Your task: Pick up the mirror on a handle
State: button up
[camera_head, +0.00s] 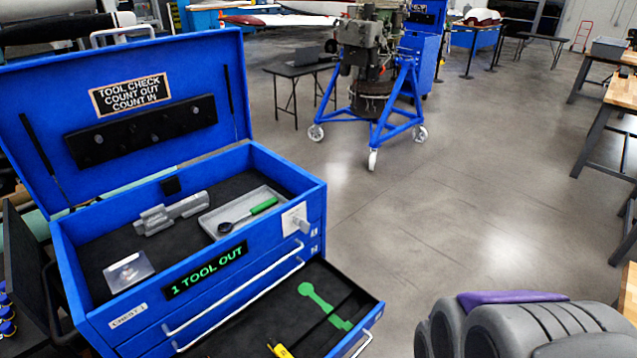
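The mirror on a handle (264,206) has a green grip, a thin shaft and a small dark round head. It lies in a shallow grey tray (215,213) inside the open top compartment of the blue tool chest (315,196). Its head points to the lower left and its green grip to the upper right. Nothing covers it. My gripper's fingertips are not in view. A grey rounded part with a purple strip, probably mine, shows at the lower right, well apart from the chest.
The chest's lid (226,60) stands open at the back. An open drawer (368,312) holds a green tool-shaped mark and a yellow-handled tool (281,351). A grey metal tool (172,213) lies beside the tray.

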aim_at(225, 227)
jog(key=i+l+z, duration=0.35)
jog(key=i+z, duration=0.75)
jog(key=i, duration=0.15)
jog(key=i+u, duration=0.7)
jog(key=u, duration=0.15)
jog(key=i+l+u, duration=0.25)
jog(key=u, duration=0.2)
jog(key=i+u, duration=0.2)
jog(key=u, duration=0.3)
jog(key=i+l+u, duration=0.1)
jog(key=u, duration=0.4)
jog(key=i+l+u, duration=0.2)
jog(key=u, duration=0.25)
jog(key=i+l+u, duration=0.2)
jog(key=u, duration=0.3)
jog(key=i+l+u, duration=0.2)
jog(key=u, duration=0.2)
jog(key=i+l+u, duration=0.15)
jog(key=l+u, duration=0.25)
jog(key=i+l+u, duration=0.1)
jog(key=l+u, duration=0.25)
